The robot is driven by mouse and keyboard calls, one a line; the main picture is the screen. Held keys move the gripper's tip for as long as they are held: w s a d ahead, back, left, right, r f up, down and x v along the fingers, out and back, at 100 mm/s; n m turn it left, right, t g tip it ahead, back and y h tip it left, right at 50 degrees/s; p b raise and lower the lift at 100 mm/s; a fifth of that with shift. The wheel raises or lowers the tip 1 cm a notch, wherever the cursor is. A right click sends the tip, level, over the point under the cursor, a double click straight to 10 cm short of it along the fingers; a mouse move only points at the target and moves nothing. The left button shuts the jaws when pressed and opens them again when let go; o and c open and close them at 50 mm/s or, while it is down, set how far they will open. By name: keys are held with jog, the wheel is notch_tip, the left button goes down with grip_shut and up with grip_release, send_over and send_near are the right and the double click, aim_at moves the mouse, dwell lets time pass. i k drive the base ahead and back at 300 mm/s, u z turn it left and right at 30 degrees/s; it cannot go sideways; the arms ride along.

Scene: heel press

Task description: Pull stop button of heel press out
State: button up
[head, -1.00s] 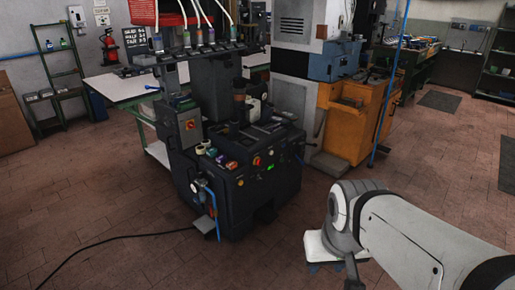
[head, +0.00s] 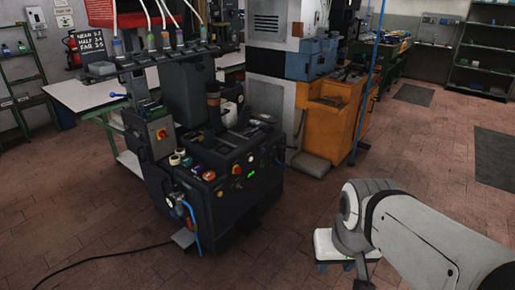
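The heel press (head: 222,205) is a dark machine left of the picture's middle. A small red and yellow button (head: 237,170) sits on its front panel, left of a green lit display (head: 251,174); it looks like the stop button. It is too small to tell whether it is pressed in or out. A box with a red and yellow switch (head: 161,134) is on the press's left column. My arm comes in from the lower right, well apart from the press. My gripper is not visible.
A blue hose (head: 192,227) and a pedal (head: 184,238) are at the press's lower left, with a black cable (head: 110,257) on the floor. An orange cabinet (head: 330,130) and a blue pole (head: 369,85) stand to the right. Tiled floor before the press is clear.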

aim_at(238, 170)
jog(key=z, duration=0.55)
jog(key=i, duration=1.2)
jog(key=u, duration=0.3)
jog(key=i, duration=1)
jog(key=u, duration=0.85)
